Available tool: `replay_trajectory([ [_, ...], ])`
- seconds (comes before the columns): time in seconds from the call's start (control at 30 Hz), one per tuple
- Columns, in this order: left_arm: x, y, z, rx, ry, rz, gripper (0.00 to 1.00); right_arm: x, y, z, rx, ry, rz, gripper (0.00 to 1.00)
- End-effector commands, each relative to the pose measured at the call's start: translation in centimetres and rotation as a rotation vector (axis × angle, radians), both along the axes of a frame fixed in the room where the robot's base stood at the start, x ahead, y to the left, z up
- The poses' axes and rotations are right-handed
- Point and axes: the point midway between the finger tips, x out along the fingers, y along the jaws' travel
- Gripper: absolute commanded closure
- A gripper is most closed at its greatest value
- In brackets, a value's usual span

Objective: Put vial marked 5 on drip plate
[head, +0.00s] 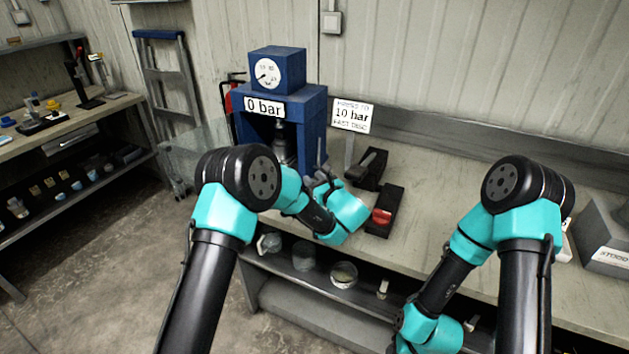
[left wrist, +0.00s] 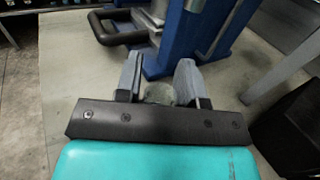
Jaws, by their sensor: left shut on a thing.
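My left gripper (head: 322,180) is in front of the blue press, partly hidden behind my own wrist in the head view. In the left wrist view, its two grey fingers (left wrist: 158,82) are shut on a small rounded grey-green thing (left wrist: 158,94). Only its top shows between the fingers; no number can be read on it, so I cannot tell whether it is the vial marked 5. I cannot make out a drip plate for certain. My right arm bends down at the right of the head view; its gripper is out of the picture.
The blue press (head: 308,103) with a "0 bar" label (head: 264,107) stands at the bench's left end. Black stands, one with a red part (head: 381,217), sit right of my left gripper. Round containers (head: 344,274) stand on the shelf below.

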Motion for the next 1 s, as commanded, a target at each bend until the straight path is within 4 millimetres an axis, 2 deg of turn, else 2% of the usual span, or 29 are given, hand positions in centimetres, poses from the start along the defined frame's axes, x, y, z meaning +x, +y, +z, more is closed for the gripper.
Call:
replay_trajectory([
  [0.3, -0.01, -0.02, -0.3, 0.0, 0.0, 0.0, 0.91, 0.0, 0.0, 0.0, 0.0, 0.0, 0.0, 0.57],
  [0.33, -0.02, -0.03, -0.29, 0.0, 0.0, 0.0, 0.62, 0.0, 0.0, 0.0, 0.0, 0.0, 0.0, 0.57],
  [0.57, -0.02, -0.03, -0.26, 0.0, 0.0, 0.0, 0.4, 0.0, 0.0, 0.0, 0.0, 0.0, 0.0, 0.57],
  [1.0, -0.48, -0.44, 0.06, 0.0, 0.0, -0.002, 0.39, 0.0, 0.01, 0.0, 0.0, 0.0, 0.0, 0.57],
])
